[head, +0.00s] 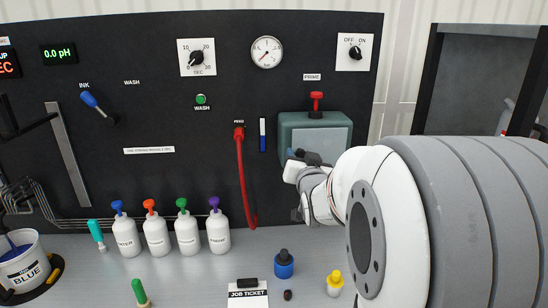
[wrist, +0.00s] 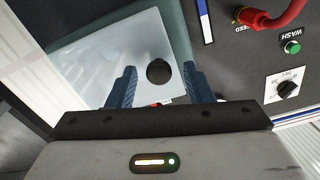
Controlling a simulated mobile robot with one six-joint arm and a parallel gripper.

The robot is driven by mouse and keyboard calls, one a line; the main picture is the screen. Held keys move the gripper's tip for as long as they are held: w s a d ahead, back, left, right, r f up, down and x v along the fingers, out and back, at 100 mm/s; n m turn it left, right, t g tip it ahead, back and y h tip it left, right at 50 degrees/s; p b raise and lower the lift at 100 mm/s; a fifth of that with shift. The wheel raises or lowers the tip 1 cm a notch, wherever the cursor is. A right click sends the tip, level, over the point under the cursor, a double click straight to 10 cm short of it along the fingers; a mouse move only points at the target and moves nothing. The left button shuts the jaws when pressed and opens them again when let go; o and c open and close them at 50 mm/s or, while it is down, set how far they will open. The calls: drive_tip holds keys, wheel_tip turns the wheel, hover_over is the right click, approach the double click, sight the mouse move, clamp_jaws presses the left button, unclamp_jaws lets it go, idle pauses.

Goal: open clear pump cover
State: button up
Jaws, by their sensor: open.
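The pump is a teal box (head: 285,122) on the black panel, under the PRIME label. Its clear cover (head: 335,138) is a pale, see-through plate over the front and looks closed. In the wrist view the cover (wrist: 92,68) fills the upper left and has a round dark knob (wrist: 159,71). My gripper (head: 303,157) is in front of the cover's lower part in the head view and hides some of it. In the wrist view my gripper (wrist: 160,67) is open, with one blue finger on each side of the knob. I cannot tell whether the fingers touch it.
A red-handled plunger (head: 316,100) stands on top of the pump. A red hose (head: 245,185) hangs left of it, beside a blue-and-white gauge strip (head: 262,135). Several white bottles (head: 187,235), a blue bottle (head: 284,265) and a yellow-capped bottle (head: 334,283) stand on the counter below.

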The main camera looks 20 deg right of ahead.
clamp_jaws()
idle(0.4)
